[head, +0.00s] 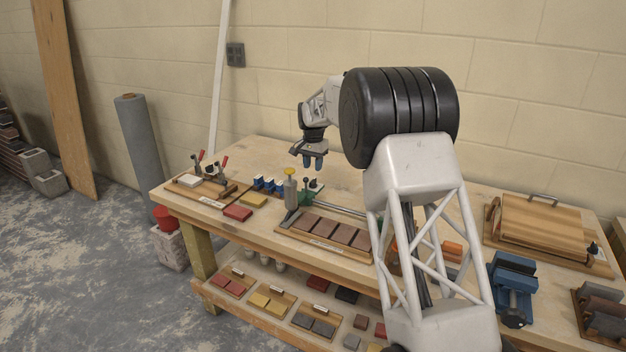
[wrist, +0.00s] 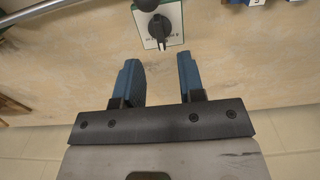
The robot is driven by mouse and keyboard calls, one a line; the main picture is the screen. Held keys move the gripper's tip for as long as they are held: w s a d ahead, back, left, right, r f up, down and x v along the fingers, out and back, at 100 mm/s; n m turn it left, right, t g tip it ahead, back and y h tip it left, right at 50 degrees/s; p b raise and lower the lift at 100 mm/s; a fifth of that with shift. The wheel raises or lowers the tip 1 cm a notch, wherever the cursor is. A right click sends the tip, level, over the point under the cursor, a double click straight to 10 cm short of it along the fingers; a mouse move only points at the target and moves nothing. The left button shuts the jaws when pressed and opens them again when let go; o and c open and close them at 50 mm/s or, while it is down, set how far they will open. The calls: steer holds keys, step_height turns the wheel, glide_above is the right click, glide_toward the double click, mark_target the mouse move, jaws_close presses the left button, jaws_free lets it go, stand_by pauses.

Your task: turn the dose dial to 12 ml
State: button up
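The dose dial shows in the wrist view as a black pointer knob (wrist: 159,26) on a white plate with a green border (wrist: 174,16). The pointer's narrow end points toward my gripper. The scale marks are too small to read. In the head view the dial (head: 316,186) is a small dark knob on a pale plate near the middle of the bench. My gripper (wrist: 158,63) is open and empty, with its two blue fingers apart. In the head view my gripper (head: 313,163) hangs above the bench, near the dial and apart from it.
A dark ball (wrist: 147,4) partly covers the plate's far edge. A metal rod (wrist: 40,10) lies to its left. In the head view, a grey cylinder with a yellow top (head: 290,188) stands close by. Brown tiles (head: 323,229) lie in front. The bench behind is bare.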

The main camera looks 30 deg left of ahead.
mark_target(313, 180)
steer(key=shift+f, duration=3.05)
jaws_close()
